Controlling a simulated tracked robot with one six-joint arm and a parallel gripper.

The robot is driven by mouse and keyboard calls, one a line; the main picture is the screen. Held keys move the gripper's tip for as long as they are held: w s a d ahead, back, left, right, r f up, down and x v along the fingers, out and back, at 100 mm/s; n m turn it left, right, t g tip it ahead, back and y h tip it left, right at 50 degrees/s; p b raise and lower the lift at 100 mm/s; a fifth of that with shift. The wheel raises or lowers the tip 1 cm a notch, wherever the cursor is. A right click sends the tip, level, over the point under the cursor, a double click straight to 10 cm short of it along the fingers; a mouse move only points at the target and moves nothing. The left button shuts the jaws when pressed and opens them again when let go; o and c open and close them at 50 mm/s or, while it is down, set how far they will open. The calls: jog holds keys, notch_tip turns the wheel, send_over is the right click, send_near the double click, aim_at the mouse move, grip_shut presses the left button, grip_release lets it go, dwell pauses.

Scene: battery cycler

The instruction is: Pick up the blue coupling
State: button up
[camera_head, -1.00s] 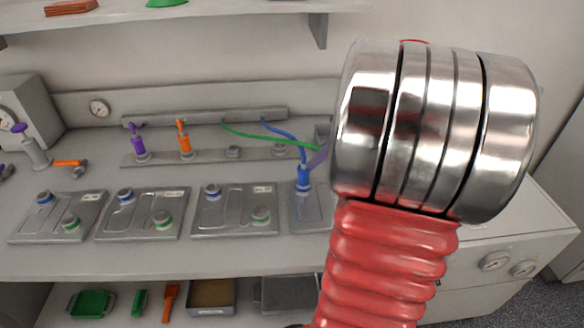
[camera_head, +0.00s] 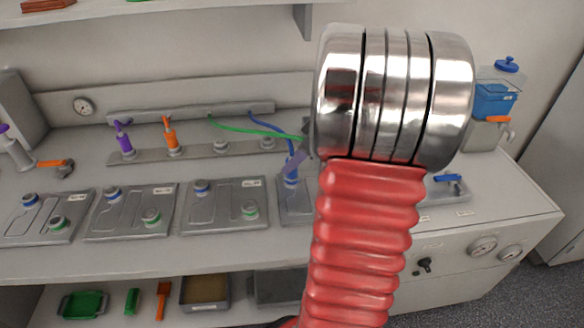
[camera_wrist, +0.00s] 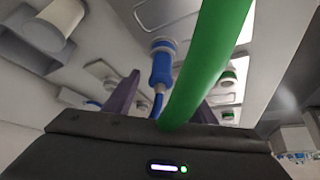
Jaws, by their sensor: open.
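The blue coupling (camera_head: 291,173) stands upright on the rightmost visible plate, with a blue hose (camera_head: 268,127) running from it. In the wrist view the blue coupling (camera_wrist: 162,68) sits on a round fitting and appears between the two purple fingers of my gripper (camera_wrist: 168,90). The fingers are apart; I cannot tell whether they reach around the coupling. A green hose (camera_wrist: 208,62) passes close in front of the camera and partly covers the right finger.
Several plates with blue and green ringed terminals, such as this plate (camera_head: 226,211), line the bench. A rack (camera_head: 190,152) behind holds a purple coupling (camera_head: 124,142) and an orange coupling (camera_head: 170,134). A blue-filled tank (camera_head: 497,101) stands at the right.

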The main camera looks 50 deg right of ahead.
jog(key=shift+w+f, duration=0.25)
jog(key=shift+f, duration=0.15)
jog(key=shift+a+x, duration=0.2)
jog(key=shift+x, duration=2.45)
jog(key=shift+d, duration=0.1)
jog(key=shift+c, duration=0.6)
jog(key=c, duration=1.1)
jog(key=shift+r, duration=0.15)
notch_tip(320, 180, up, 10)
jog(key=shift+f, duration=0.1)
